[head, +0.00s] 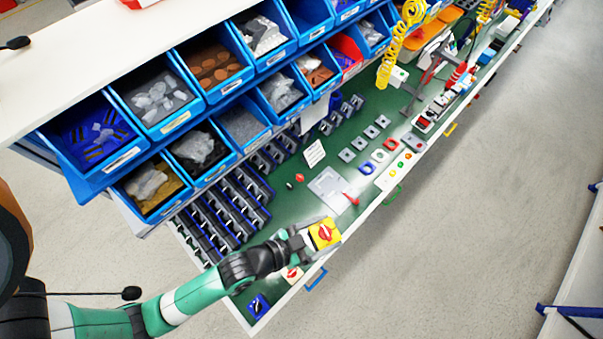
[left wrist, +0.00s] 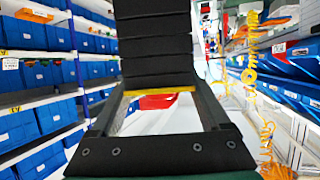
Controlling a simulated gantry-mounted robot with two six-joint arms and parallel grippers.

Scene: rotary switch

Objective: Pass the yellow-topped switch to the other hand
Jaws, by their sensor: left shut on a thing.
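The yellow-topped switch (head: 324,233) has a yellow square plate with a red knob. My left gripper (head: 311,232) is shut on it, near the front edge of the green bench (head: 287,207). In the left wrist view, a strip of the yellow plate (left wrist: 158,103) and the red knob (left wrist: 157,101) show between the fingers of my left gripper (left wrist: 160,110). My right gripper is in neither view.
Blue bins (head: 160,95) of parts are stacked behind the bench. Rows of dark holders (head: 225,210) lie left of the gripper. A grey plate (head: 331,188) with a red handle lies just behind the switch. The floor in front is clear.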

